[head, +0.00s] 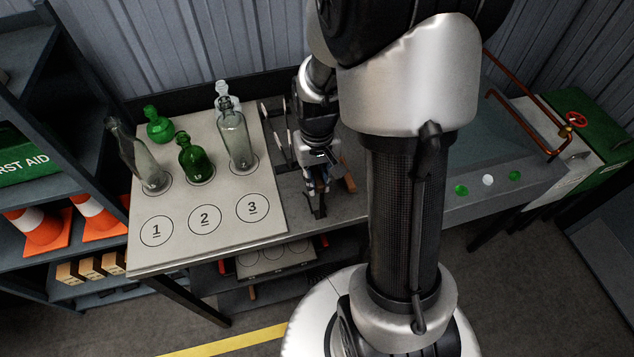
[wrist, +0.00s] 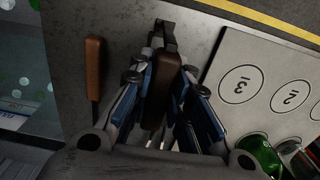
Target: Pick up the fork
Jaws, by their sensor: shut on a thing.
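My gripper (wrist: 158,75) points down at the grey worktop and is shut on a dark brown piece (wrist: 155,95), which I take for the fork. The piece lies between the blue finger pads in the wrist view. Thin pale metal prongs show below it, near the palm, and a dark metal part shows beyond the fingertips. In the head view my gripper (head: 318,180) is over the table, right of the pale board, and hides most of the piece. I cannot tell whether the piece touches the table.
A wooden-handled tool (wrist: 93,70) lies beside my gripper. The board (head: 180,245) has numbered circles and several bottles, including a green one (head: 195,160). A sink-like basin (head: 470,165) lies to the right. A shelf with orange cones (head: 40,235) stands at left.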

